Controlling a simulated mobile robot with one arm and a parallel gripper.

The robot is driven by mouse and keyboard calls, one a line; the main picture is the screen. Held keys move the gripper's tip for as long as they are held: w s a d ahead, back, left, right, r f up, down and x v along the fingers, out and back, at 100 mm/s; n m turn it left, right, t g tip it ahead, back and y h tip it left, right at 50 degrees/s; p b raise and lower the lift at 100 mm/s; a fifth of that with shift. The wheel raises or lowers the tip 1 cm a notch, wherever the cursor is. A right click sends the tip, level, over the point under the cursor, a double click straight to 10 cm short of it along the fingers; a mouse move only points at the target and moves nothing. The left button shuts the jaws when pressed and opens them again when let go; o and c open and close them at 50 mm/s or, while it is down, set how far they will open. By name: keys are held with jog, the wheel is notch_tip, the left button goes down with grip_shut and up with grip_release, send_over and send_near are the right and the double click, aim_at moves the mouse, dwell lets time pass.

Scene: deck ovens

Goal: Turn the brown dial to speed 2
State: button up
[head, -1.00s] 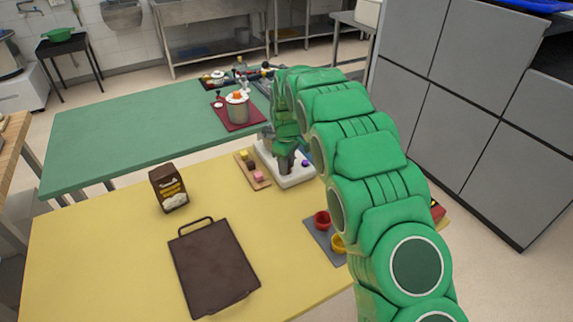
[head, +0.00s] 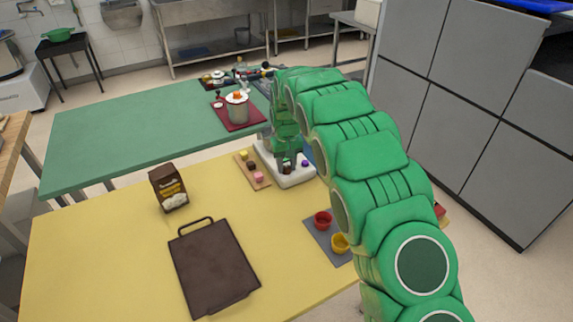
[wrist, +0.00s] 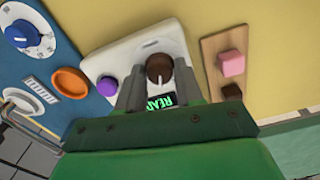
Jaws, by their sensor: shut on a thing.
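The brown dial (wrist: 159,67) sits on a white device (wrist: 130,50) in the wrist view, with a pale pointer mark toward the bottom of the picture. My gripper (wrist: 158,80) is shut on the dial, one grey finger on each side. A black display (wrist: 161,100) with green letters, partly hidden by the fingers, shows just below the dial. A purple knob (wrist: 107,88) is on the same device, left of the fingers. In the head view my gripper (head: 287,160) is over the white device (head: 297,180), and the dial is mostly hidden. I cannot read any speed marks.
A wooden board (wrist: 222,65) with pink and brown blocks lies right of the device in the wrist view. A blue panel with a blue dial (wrist: 20,33) and an orange dish (wrist: 69,81) lie left. In the head view, a brown tray (head: 213,265) lies on the yellow table.

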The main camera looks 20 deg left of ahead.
aim_at(287, 167)
dwell(0.3)
jog(key=o, duration=1)
notch_tip(287, 167, up, 8)
jog(key=shift+f, duration=0.1)
dwell(0.5)
